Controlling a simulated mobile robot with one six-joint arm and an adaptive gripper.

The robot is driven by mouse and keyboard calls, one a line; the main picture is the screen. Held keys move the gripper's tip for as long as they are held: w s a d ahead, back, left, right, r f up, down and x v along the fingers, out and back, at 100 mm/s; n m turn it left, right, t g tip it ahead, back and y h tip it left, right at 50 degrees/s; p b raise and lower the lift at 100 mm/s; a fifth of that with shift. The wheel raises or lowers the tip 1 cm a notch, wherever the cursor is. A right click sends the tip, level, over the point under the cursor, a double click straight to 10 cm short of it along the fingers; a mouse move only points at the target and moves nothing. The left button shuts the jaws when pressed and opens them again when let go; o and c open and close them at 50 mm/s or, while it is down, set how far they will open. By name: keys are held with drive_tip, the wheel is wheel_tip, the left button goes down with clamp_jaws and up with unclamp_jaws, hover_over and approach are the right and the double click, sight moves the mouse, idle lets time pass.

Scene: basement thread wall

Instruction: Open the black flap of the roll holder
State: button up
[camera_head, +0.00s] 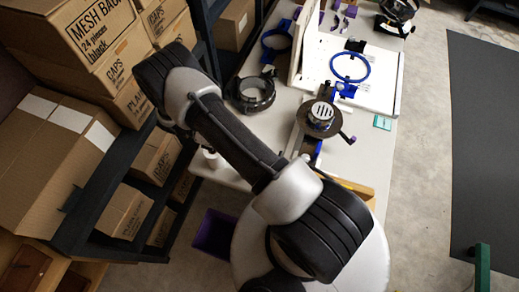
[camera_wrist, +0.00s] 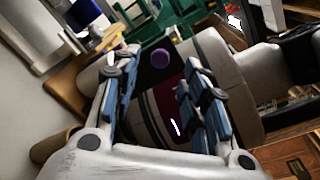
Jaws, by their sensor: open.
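My gripper (camera_wrist: 152,82) is in the wrist view, with its two blue-padded fingers spread wide apart. I see nothing held between them. Beyond the fingers is a large rounded grey-brown body with a dark red part (camera_wrist: 168,112) in its middle. A small purple round thing (camera_wrist: 160,58) shows near its top. I cannot tell whether any of these belongs to the roll holder, and I cannot make out its black flap in either view. In the head view my arm crosses the middle of the picture, and my gripper is not visible there.
A white table (camera_head: 368,172) holds a white board with a blue hoop (camera_head: 350,67), a black ring-shaped device (camera_head: 251,92) and a round slotted device (camera_head: 321,113). Cardboard boxes (camera_head: 72,150) fill dark shelving at left. A purple bin (camera_head: 214,231) stands below.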

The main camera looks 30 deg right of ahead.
drive_tip(key=v, duration=0.3)
idle(0.5)
wheel_tip(320, 180, up, 17)
drive_tip(key=m+t+y, duration=0.6)
drive_tip(key=m, duration=0.1)
drive_tip(key=s+a+r+m+t+y, duration=0.1)
drive_tip(key=s+r+m+t+y, duration=0.3)
drive_tip(key=s+r+m+t, duration=0.5)
drive_tip(key=shift+s+a+r+m+t, duration=0.3)
drive_tip(key=shift+s+r+t, duration=0.5)
drive_tip(key=shift+t, duration=0.8)
